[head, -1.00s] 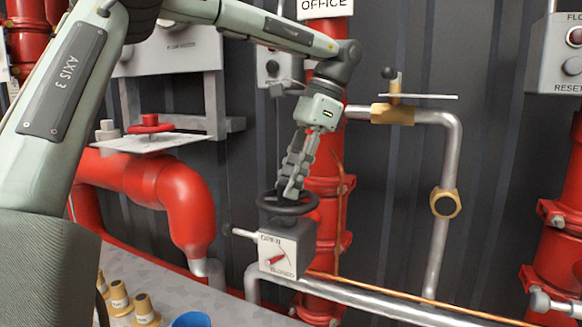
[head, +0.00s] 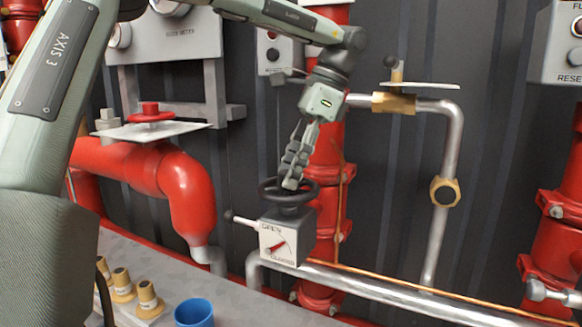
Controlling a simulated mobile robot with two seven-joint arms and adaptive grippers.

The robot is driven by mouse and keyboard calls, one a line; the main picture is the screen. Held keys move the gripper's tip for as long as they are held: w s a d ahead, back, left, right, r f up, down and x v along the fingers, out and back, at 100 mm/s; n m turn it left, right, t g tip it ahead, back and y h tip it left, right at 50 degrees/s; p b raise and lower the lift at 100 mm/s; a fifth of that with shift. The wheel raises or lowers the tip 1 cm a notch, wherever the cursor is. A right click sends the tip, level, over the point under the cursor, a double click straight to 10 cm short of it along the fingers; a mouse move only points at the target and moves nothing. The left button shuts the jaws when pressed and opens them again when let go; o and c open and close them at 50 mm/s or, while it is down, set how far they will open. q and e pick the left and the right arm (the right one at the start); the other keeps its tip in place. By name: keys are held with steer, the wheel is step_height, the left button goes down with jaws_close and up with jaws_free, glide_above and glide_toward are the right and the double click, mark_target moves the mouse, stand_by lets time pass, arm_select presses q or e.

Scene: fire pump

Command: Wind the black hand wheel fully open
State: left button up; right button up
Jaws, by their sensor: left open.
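The black hand wheel (head: 264,190) lies flat on top of a grey indicator box (head: 303,240) at the centre of the head view. The box's white dial (head: 283,233) reads OPEN at the top and CLOSED at the bottom. Its red pointer (head: 277,248) slants up to the right, between the two words. My left gripper (head: 290,184) reaches down from above, its open fingers at the wheel. The fingertips are at or inside the rim; I cannot tell whether they touch it. The fingers hide part of the wheel. My right gripper is out of view.
A red-wheeled valve with a white plate (head: 150,132) stands at left. A silver pipe with a brass valve (head: 393,103) runs at right. A blue cup (head: 194,313) and several brass fittings (head: 122,283) sit on the grey surface at lower left.

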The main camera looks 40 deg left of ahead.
arm_select(q)
steer(key=m+t+y+b, duration=0.1)
steer(key=m, duration=0.3)
steer(key=shift+s+d+f, duration=0.1)
steer(key=m+t+b, duration=0.1)
steer(key=m, duration=0.1)
steer(key=m+t+b, duration=0.1)
steer(key=m+b, duration=0.1)
steer(key=shift+s+f+m+y, duration=0.15)
steer(key=shift+f+m+y, duration=0.05)
steer(key=shift+m+y, duration=0.1)
steer(key=shift+r+m+t, duration=0.1)
steer(key=shift+m+t, duration=0.2)
steer(key=shift+m, duration=0.5)
steer(key=shift+r+m+t+b, duration=0.15)
steer(key=shift+m+t+b, duration=0.2)
steer(key=shift+m, duration=0.55)
steer(key=shift+m+t+b, duration=0.35)
steer(key=shift+m+b, duration=0.15)
steer(key=shift+m, duration=0.6)
steer(key=shift+s+m+t, duration=0.15)
steer(key=shift+m+t, duration=0.25)
steer(key=shift+m, duration=0.6)
steer(key=m+t+h, duration=0.1)
steer(key=m, duration=0.3)
steer(key=shift+c, duration=0.4)
